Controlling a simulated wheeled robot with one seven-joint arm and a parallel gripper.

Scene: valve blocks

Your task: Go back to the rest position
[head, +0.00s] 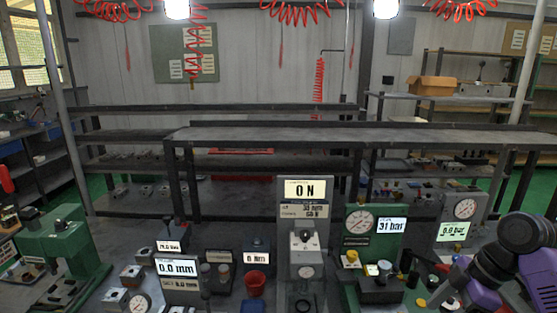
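Part of my own arm, with black joints and purple links, shows folded at the bottom right corner of the head view. I cannot make out my gripper or its fingers in this view. The task names no other object.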

